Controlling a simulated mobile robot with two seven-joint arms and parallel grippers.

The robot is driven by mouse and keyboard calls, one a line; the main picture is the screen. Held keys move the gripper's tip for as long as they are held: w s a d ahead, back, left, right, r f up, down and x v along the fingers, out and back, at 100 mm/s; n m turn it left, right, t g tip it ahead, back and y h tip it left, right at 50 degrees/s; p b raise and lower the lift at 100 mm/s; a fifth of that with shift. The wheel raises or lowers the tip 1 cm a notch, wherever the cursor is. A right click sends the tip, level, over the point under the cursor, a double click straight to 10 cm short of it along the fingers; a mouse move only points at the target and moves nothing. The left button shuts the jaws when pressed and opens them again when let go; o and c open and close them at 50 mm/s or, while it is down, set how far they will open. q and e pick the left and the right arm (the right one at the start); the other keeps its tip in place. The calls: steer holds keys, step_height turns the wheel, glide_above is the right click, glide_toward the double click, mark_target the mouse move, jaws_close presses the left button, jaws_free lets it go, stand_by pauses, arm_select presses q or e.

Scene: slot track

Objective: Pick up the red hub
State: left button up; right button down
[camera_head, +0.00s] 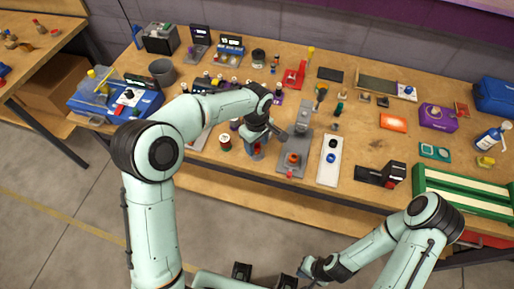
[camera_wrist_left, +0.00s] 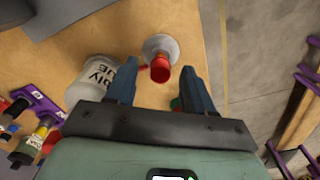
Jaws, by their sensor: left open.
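A red cylindrical piece, which looks like the red hub (camera_wrist_left: 160,68), stands by a round grey disc (camera_wrist_left: 158,44) near the table's edge in the left wrist view. My left gripper (camera_wrist_left: 159,80) is open, with one finger on each side of the red piece in the picture; I see no contact. In the head view my left gripper (camera_head: 259,141) points down at the front edge, with the red piece (camera_head: 257,154) partly hidden by it. My right gripper (camera_head: 310,268) is low in front of the table, its fingers unclear.
A grey plate with an orange knob (camera_head: 293,158) and a white track (camera_head: 328,170) lie to the right. The table is crowded behind; the floor in front is clear.

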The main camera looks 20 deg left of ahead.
arm_select(q)
jaws_close()
steer(key=shift+r, duration=0.15)
